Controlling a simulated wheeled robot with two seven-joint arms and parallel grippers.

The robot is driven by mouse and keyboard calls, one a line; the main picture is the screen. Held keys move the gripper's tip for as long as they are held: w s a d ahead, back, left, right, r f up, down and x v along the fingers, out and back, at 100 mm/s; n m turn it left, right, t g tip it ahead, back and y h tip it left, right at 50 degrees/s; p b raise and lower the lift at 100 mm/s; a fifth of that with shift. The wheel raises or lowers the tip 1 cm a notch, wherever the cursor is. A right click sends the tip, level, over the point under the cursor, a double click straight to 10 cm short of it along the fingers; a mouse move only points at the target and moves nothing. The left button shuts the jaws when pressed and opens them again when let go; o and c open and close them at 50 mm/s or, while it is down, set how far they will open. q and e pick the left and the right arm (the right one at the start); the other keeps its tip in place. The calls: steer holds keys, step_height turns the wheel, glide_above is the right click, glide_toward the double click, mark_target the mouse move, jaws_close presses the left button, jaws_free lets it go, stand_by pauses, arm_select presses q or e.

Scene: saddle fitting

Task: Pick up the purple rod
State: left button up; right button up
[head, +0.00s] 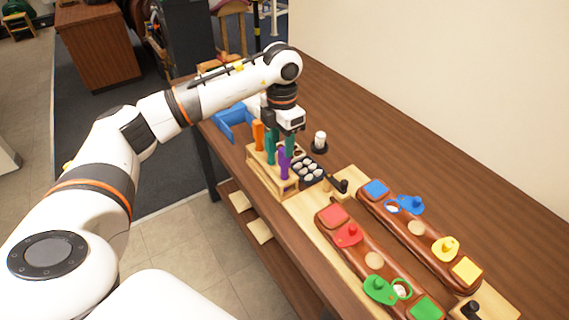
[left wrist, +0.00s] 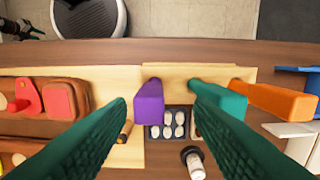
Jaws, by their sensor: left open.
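The purple rod (head: 284,163) stands upright in a wooden rack (head: 272,180), at the near right end of a row with a teal rod (head: 270,146) and an orange rod (head: 258,134). My left gripper (head: 283,143) is open and empty, pointing down above the rack. In the left wrist view the purple rod (left wrist: 149,102) shows between the two dark green fingers, closer to the left fingertip. The teal rod (left wrist: 220,97) shows behind the right fingertip, with the orange rod (left wrist: 275,98) farther right. My right gripper is not in view.
A dark tray of pale round pieces (head: 307,171) and a white-topped cylinder (head: 320,141) stand beside the rack. Two brown padded pieces with coloured parts (head: 385,268) lie to the right. A blue object (head: 230,118) lies left. The table's back is clear.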

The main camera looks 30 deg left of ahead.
mark_target(284, 160)
arm_select(q)
steer(key=f, duration=0.1)
steer(key=f+p, duration=0.1)
steer(key=f, duration=0.1)
steer(key=f+p, duration=0.1)
steer(key=f, duration=0.1)
steer(key=shift+s+d+f, duration=0.15)
steer(key=shift+d+f, duration=0.1)
steer(key=shift+d, duration=0.15)
steer(key=shift+f, duration=0.25)
jaws_close()
